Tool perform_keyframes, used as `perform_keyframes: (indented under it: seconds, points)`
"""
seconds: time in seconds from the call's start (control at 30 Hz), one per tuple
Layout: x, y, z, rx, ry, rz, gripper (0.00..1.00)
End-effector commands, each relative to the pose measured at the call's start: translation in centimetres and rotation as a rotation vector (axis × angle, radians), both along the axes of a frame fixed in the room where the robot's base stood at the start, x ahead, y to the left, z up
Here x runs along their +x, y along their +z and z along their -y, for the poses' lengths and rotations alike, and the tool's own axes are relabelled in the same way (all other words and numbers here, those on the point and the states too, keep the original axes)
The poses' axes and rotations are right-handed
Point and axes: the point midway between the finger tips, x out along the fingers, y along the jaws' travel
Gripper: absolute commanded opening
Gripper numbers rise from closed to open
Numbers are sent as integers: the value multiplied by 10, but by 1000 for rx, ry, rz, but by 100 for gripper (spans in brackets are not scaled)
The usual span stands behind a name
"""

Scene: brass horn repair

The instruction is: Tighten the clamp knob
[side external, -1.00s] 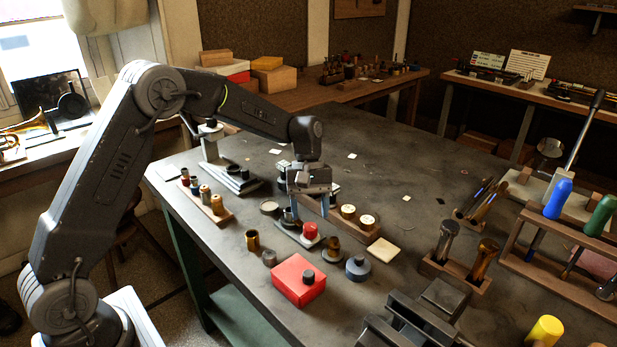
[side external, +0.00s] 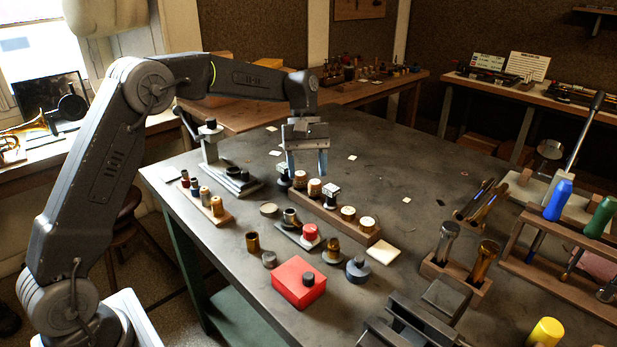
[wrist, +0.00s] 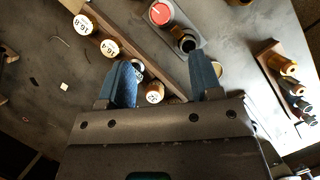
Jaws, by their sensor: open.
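My gripper (side external: 307,168) is open and points down above the far end of the wooden block with the round caps. Its two blue fingers stand apart, with nothing between the tips (wrist: 163,75). A red knob (side external: 310,231) sits on a small grey plate nearer the front, beside a dark hollow cylinder (side external: 290,216). In the wrist view the red knob (wrist: 160,13) is at the top, beyond the fingertips. A black knob (side external: 211,124) tops an upright metal post at the back left. I cannot tell for certain which is the clamp knob.
The cap block (side external: 365,234) lies below my gripper. A small wooden rack (side external: 222,218) is at left. The back right of the bench is mostly clear.

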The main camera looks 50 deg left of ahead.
Motion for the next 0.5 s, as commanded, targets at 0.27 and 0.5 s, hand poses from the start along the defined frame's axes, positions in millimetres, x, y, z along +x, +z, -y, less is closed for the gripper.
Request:
perform_keyframes:
  seconds: [0.27, 0.5]
  points:
    - [-16, -1, -8, -3, 334, -1, 59]
    - [-20, -30, 4, -2, 342, -4, 59]
